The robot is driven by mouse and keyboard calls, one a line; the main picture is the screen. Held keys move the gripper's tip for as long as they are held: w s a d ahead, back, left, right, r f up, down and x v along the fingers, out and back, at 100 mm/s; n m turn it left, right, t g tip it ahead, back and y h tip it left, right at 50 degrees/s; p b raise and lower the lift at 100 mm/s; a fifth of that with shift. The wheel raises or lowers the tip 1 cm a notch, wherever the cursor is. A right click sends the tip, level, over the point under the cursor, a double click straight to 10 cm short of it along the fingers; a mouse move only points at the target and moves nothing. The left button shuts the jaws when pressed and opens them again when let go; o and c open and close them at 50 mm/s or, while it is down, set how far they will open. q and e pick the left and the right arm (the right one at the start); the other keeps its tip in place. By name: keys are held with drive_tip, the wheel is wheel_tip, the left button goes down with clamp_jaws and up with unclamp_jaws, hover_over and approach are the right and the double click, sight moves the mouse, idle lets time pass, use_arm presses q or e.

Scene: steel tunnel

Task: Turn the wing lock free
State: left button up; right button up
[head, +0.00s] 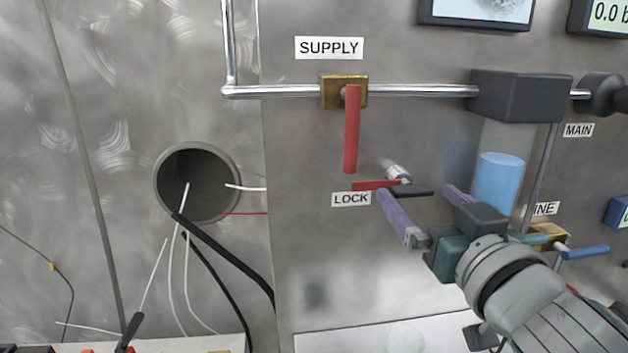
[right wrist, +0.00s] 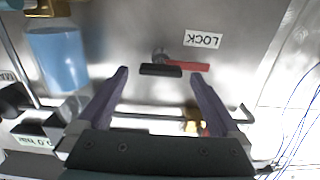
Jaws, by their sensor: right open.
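The wing lock has a silver hub (head: 398,172), a red wing (head: 375,185) to its left and a black wing (head: 414,193) to its right, beside the LOCK label (head: 350,198). The wings lie roughly level. In the right wrist view the red wing (right wrist: 190,66) is to the right and the black wing (right wrist: 160,70) to the left. My right gripper (head: 415,191) is open, its two purple fingers pointing at the panel on either side of the lock. In the wrist view the gap between the fingertips (right wrist: 160,75) lines up with the lock; contact cannot be told. My left gripper is out of view.
A red lever (head: 352,130) hangs down from the brass SUPPLY valve (head: 329,92) above the lock. A blue cylinder (head: 498,182) and a blue-handled valve (head: 585,252) are to the right. A round hole (head: 200,165) with loose cables is at left.

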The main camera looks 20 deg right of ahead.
sight(415, 194)
drive_tip(key=shift+x, duration=1.7)
drive_tip(key=shift+a, duration=0.1)
drive_tip(key=c, duration=1.4)
